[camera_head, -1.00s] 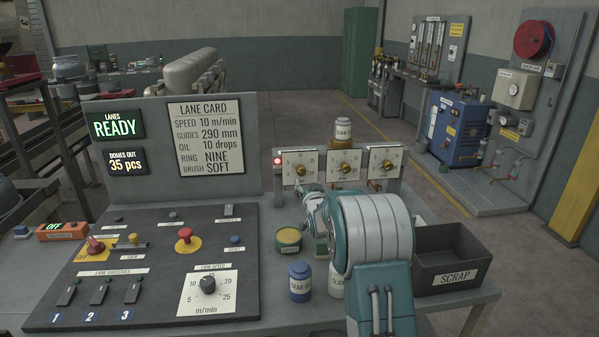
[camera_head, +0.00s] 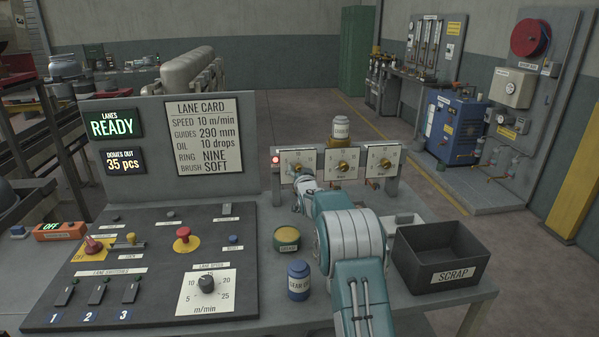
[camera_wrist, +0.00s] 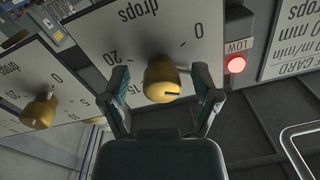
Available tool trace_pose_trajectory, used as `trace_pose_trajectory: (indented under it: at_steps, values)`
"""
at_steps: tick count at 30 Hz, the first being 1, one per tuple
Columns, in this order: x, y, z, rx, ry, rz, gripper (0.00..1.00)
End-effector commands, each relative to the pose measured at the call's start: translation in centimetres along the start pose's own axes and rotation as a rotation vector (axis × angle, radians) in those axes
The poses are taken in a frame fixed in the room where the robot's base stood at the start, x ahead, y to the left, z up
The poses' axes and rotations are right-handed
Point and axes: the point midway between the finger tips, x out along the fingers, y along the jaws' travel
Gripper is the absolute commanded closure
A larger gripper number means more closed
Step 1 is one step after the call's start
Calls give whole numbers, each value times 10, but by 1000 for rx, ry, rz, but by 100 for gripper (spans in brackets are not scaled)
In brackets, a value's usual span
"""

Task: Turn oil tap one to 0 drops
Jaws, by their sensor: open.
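The leftmost oil tap, beside a lit red lamp, has a white dial plate (camera_head: 290,158) with a yellow knob (camera_wrist: 162,78). In the wrist view the plate is upside down, showing "drops", 0, 15 and 20. My gripper (camera_wrist: 161,92) is open, with one finger on each side of the knob. Contact cannot be told. In the head view my gripper (camera_head: 299,184) is at the lower part of this dial and partly hides it.
Two similar taps stand to the right, the middle one (camera_head: 342,167) and the right one (camera_head: 385,163). The red lamp (camera_wrist: 236,65) marked LOW is close by. Labelled pots, a green-yellow one (camera_head: 287,239) and a blue one (camera_head: 299,281), stand left of my arm; a scrap bin (camera_head: 440,255) stands right.

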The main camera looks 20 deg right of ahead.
Motion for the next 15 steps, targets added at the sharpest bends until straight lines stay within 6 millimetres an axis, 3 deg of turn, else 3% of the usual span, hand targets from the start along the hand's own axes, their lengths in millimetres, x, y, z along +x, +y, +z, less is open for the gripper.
trace_pose_trajectory:
  at_steps: [2, 7, 15]
  values:
    - [0, 0, 0, 0, 0, 0, 25]
    - [0, 0, 0, 0, 0, 0, 100]
    - [0, 0, 0, -6, 1, 0, 100]
